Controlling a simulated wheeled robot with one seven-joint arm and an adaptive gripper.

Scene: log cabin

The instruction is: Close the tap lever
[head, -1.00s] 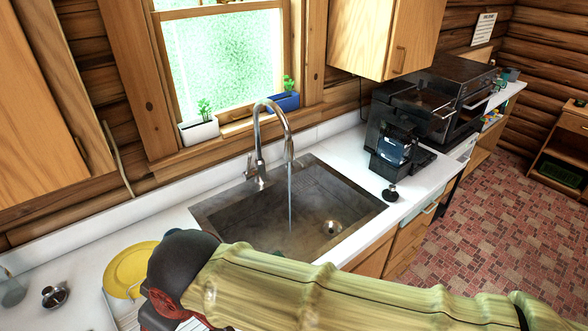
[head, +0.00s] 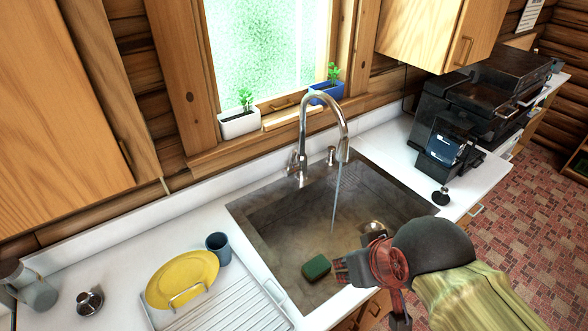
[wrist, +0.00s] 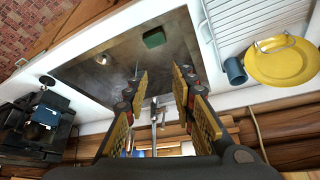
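The chrome tap (head: 303,145) stands at the back edge of the sink (head: 262,235), its arched spout turned toward the basin. A stream of water (head: 336,200) runs from the spout. The tap lever (head: 292,160) appears as a small part on the left side of the tap's base; its exact position is hard to tell. My gripper (head: 340,270) is over the front of the sink, apart from the tap. In the wrist view my gripper (wrist: 162,90) has its fingers spread with nothing between them, and the tap (wrist: 154,115) shows beyond the gap.
A green sponge (head: 316,267) lies in the sink. A drying rack (head: 240,300) with a yellow plate (head: 182,278) and a blue cup (head: 218,248) is on the left. A black coffee machine (head: 440,140) stands right. Planters (head: 238,122) line the window sill.

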